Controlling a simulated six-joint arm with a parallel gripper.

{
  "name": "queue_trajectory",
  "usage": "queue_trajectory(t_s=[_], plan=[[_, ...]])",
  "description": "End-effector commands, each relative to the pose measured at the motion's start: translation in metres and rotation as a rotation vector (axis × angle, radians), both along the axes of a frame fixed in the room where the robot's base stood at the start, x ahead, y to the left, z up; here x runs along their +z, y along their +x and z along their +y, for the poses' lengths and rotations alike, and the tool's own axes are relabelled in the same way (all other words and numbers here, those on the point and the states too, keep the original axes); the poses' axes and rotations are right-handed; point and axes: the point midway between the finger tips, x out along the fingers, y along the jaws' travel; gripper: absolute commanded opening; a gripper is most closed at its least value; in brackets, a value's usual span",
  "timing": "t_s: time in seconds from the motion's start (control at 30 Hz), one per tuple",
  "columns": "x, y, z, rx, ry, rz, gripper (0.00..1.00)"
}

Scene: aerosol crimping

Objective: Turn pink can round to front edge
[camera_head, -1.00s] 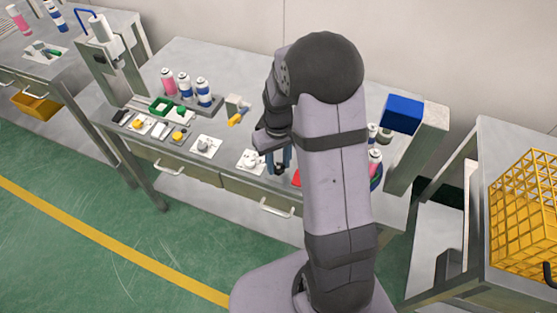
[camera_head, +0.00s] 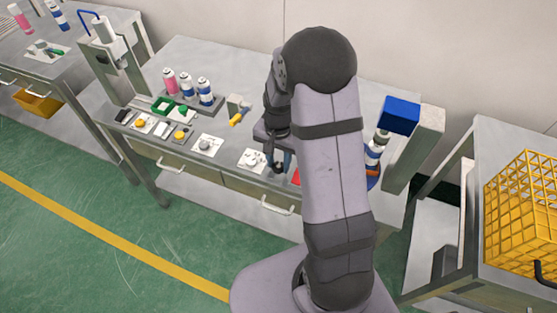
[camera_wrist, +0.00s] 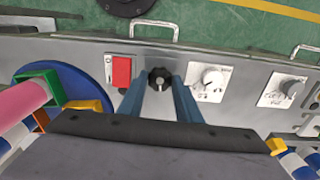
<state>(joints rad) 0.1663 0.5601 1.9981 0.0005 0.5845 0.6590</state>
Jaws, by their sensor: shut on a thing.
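The pink can (camera_wrist: 20,102) lies at the left edge of the wrist view, beside a green holder (camera_wrist: 40,77) on a round blue turntable (camera_wrist: 88,88). The bench's front edge is toward the top of that view. The gripper also shows in the head view (camera_head: 279,163).
A red block on a white plate (camera_wrist: 121,72) sits between turntable and knob. White plates with dials (camera_wrist: 211,82) lie on the other side. A blue-and-white can (camera_head: 374,152) and an orange holder (camera_head: 373,170) show beside my arm. A blue-topped post (camera_head: 401,114) stands right.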

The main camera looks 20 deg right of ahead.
Motion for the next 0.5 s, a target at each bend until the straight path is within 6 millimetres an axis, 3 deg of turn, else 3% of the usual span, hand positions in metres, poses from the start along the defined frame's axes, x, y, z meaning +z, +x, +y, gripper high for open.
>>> queue_trajectory(t_s=[0.5], plan=[[0.0010,0.0017,-0.0008,-0.155,-0.001,-0.005,0.09]])
